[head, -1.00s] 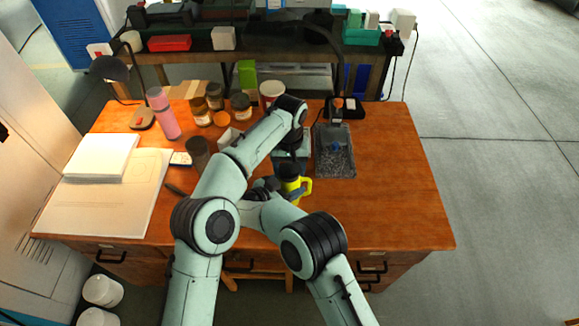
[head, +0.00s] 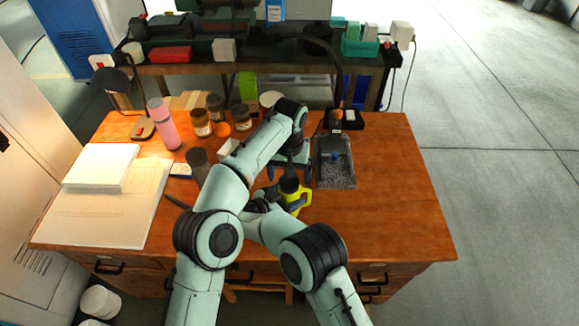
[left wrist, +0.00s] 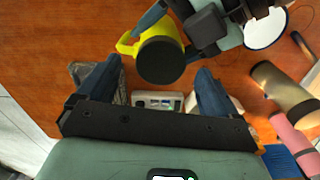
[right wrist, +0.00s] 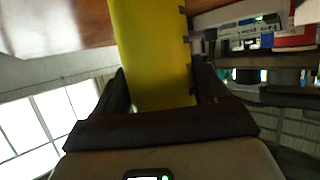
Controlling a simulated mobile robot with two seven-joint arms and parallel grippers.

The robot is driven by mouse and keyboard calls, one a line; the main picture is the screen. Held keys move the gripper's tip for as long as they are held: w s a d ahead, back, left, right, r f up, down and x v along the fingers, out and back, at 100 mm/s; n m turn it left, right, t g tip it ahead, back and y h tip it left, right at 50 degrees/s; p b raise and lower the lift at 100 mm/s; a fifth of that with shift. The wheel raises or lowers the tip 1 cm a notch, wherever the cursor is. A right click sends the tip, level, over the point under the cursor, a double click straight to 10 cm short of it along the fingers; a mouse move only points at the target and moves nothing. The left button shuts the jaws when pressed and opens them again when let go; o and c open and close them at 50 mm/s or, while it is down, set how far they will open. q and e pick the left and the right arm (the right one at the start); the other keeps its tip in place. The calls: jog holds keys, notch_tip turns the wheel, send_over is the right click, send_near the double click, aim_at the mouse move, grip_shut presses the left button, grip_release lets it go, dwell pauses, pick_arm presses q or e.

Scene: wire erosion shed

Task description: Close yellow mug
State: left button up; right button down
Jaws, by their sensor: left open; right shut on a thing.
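The yellow mug (head: 298,199) is held up over the near part of the desk, its handle to the right in the head view. My right gripper (right wrist: 160,88) is shut on its yellow body; in the head view the arm partly hides this grip. A dark round top (left wrist: 160,59) shows on the mug in the left wrist view; I cannot tell whether it is a lid or the dark inside. My left gripper (head: 289,174) is open and empty, just beyond the mug in the head view. In the left wrist view its fingers are spread below the mug.
A grey tray (head: 320,180) stands right of the grippers. Several jars (head: 201,122), a pink bottle (head: 164,125) and a dark cup (head: 198,164) stand at the left. Papers (head: 90,215) cover the left end. The desk's right side (head: 395,190) is clear.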

pick_arm(q)
jog(key=shift+r, duration=2.65)
pick_arm(e)
grip_release()
